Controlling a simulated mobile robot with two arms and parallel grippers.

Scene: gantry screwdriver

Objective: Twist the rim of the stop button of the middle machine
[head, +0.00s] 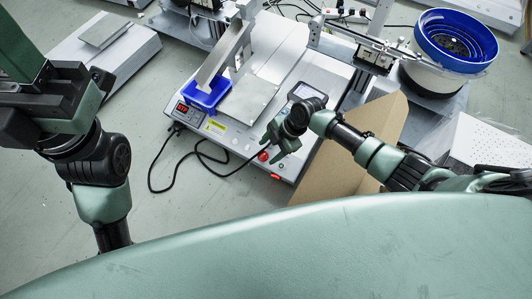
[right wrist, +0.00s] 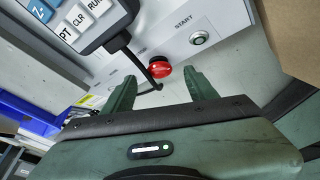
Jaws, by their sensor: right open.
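The middle machine (head: 235,122) is a white bench unit with a red stop button (head: 263,156) on its front panel. In the right wrist view the red stop button (right wrist: 160,70) shows between the tips of my right gripper (right wrist: 159,76), with a gap on both sides. The green fingers are spread, with nothing between them held. In the head view my right gripper (head: 271,147) is just above and beside the button. How far the tips are from the panel is hard to tell. My left arm shows at the left, but its gripper is not visible.
A START button (right wrist: 199,38) sits right of the stop button in the wrist view. A keypad unit (right wrist: 85,20) is close by at upper left, with a black cable near the stop button. A brown cardboard panel (head: 345,160) stands right of the machine. A blue tray (head: 205,95) is on its left.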

